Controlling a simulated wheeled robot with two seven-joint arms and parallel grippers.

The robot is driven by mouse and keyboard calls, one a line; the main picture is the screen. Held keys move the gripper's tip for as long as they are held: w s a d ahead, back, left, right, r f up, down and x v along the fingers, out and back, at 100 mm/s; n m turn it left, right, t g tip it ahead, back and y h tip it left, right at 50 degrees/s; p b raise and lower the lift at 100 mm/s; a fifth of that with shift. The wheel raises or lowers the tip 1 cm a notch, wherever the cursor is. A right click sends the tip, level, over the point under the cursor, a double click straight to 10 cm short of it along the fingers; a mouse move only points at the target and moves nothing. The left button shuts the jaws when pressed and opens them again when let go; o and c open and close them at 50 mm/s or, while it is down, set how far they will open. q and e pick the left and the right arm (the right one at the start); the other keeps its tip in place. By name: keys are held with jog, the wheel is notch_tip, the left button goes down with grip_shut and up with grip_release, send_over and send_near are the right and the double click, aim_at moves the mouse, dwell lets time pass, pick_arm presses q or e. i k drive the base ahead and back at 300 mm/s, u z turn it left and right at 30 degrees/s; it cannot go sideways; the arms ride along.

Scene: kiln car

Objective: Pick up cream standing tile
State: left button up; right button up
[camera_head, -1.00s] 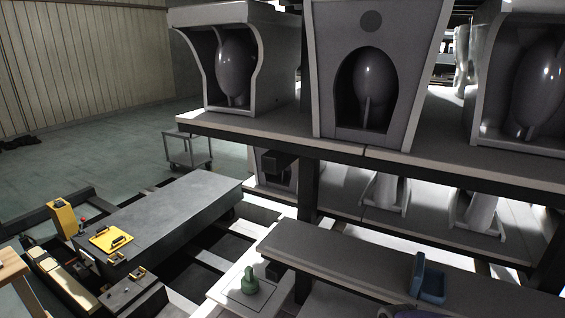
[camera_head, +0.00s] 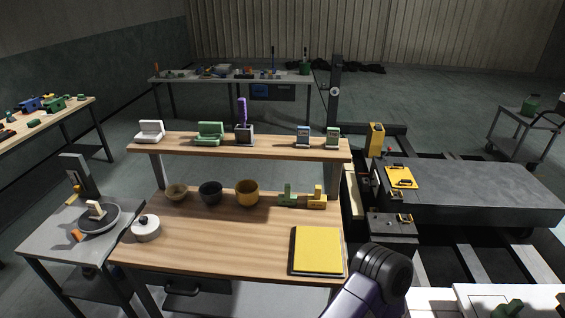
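A small cream upright piece (camera_head: 97,210) stands in a dark round dish (camera_head: 112,219) on the grey side table at the left. A white upright piece with a flat foot (camera_head: 150,130) stands at the left end of the raised wooden shelf. A green piece of like shape (camera_head: 210,132) stands to its right. I cannot tell for sure which pale piece is the cream standing tile. Neither of my grippers shows; only a purple and black link of my arm rises at the bottom, right of the yellow pad.
The wooden bench (camera_head: 200,235) carries several bowls, a white lidded pot (camera_head: 145,228), small green and yellow stands and a yellow pad (camera_head: 317,250). The shelf (camera_head: 270,147) also holds a purple tool in a holder. A grey slab table (camera_head: 480,190) stands right.

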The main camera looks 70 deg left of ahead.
aim_at(97, 214)
jog(key=u, duration=3.95)
jog(key=i, duration=1.15)
jog(key=u, duration=0.2)
